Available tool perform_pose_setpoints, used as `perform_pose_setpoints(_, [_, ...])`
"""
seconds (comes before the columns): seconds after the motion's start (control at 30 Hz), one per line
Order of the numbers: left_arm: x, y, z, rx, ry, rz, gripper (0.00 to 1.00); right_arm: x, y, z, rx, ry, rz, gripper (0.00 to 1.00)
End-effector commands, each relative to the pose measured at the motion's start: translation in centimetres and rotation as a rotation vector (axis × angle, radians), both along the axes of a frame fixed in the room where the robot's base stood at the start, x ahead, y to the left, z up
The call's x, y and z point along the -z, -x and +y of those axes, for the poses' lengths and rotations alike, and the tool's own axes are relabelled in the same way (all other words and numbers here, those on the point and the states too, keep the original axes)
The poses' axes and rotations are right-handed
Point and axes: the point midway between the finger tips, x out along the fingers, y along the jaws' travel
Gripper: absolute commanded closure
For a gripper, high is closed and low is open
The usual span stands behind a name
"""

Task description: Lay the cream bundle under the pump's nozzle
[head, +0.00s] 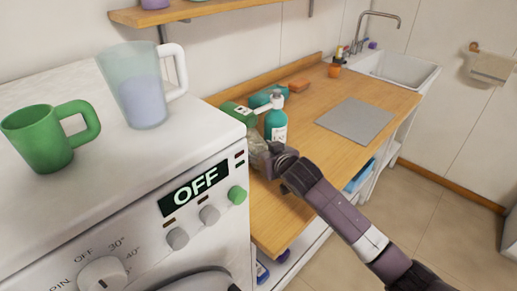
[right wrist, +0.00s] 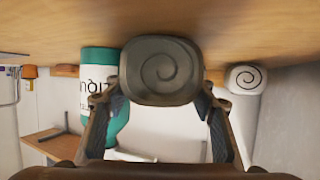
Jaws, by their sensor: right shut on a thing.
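My right gripper (head: 268,158) is shut on a rolled bundle (head: 256,148) at the near left of the counter, beside the washing machine. I take it for the cream bundle; it looks grey-beige here and dark, as if shaded, in the right wrist view (right wrist: 161,72), with its spiral end facing the camera. In that upside-down view it is close to the counter; contact is unclear. The teal pump bottle (head: 275,125) stands upright just behind, its white nozzle (head: 263,109) pointing left. My left gripper is not in view.
A paler rolled bundle (right wrist: 246,78) shows in the wrist view. Green items (head: 236,112) lie left of the pump. An orange sponge (head: 296,86) and grey mat (head: 355,119) are farther right. The washing machine (head: 225,145) bounds the left, carrying a green mug (head: 40,140) and pitcher (head: 140,90).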

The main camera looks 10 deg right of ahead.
Motion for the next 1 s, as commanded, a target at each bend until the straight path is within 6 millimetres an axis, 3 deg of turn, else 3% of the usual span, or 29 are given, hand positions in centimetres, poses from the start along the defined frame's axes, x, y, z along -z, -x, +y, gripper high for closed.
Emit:
perform_pose_setpoints(0.13, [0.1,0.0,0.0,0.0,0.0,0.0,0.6,0.1,0.0,0.0,0.0,0.0,-0.002,0.82])
perform_pose_setpoints(0.17, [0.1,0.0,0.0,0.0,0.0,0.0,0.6,0.2,0.0,0.0,0.0,0.0,0.0,0.47])
perform_pose_setpoints(0.3, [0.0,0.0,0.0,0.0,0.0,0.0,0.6,0.2,0.0,0.0,0.0,0.0,0.0,0.32])
perform_pose_setpoints(0.67, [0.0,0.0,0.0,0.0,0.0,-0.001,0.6,-0.1,0.1,0.0,0.0,0.0,0.0,0.31])
perform_pose_setpoints(1.0, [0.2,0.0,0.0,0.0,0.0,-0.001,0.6,-1.6,4.0,-0.8,-0.001,-0.001,0.0,0.31])
